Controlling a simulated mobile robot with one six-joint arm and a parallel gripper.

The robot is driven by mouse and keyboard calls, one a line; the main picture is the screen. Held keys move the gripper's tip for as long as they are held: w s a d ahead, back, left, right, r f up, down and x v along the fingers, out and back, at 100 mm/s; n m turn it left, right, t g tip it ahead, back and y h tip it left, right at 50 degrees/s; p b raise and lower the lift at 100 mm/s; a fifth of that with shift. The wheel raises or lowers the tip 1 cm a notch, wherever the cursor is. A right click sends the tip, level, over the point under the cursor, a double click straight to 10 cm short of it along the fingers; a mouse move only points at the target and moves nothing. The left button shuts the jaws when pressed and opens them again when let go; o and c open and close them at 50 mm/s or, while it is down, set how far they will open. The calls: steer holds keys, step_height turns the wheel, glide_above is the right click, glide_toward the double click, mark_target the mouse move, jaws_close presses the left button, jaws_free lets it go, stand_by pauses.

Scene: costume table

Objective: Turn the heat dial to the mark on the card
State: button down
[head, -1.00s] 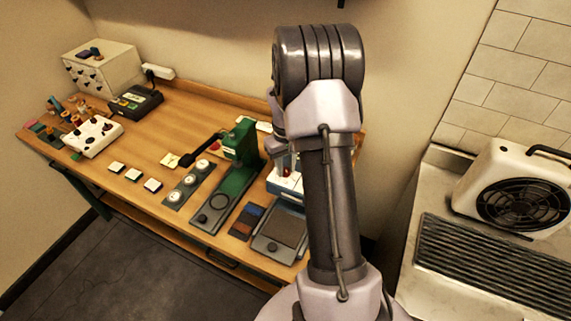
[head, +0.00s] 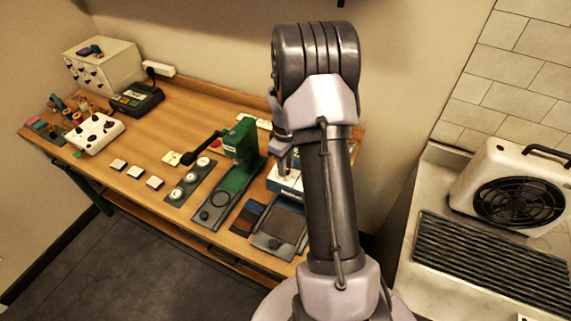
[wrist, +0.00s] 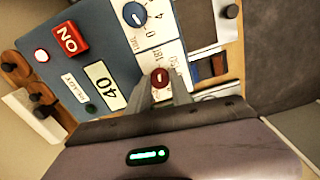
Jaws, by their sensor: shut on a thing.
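My gripper (wrist: 160,85) is shut on a small dark red dial (wrist: 160,77) on the panel of a blue and white machine (wrist: 85,40). The dial has a light pointer line; its label beside it is partly covered by my fingers. A blue dial (wrist: 134,14) with a numbered scale sits above it in the wrist view. A display (wrist: 103,85) reads 40.
A green press (head: 240,150) with a black handle stands left of the machine. A white fan unit (head: 515,185) stands on the right counter. The table's middle (head: 185,105) is clear.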

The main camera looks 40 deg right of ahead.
stand_by(0.3)
steer(key=c, duration=1.1)
jaws_free()
steer(key=shift+c, duration=0.2)
step_height(320, 180, up, 18)
steer(key=p, duration=0.2)
steer(key=shift+f+p, duration=0.25)
steer(key=shift+p, duration=0.05)
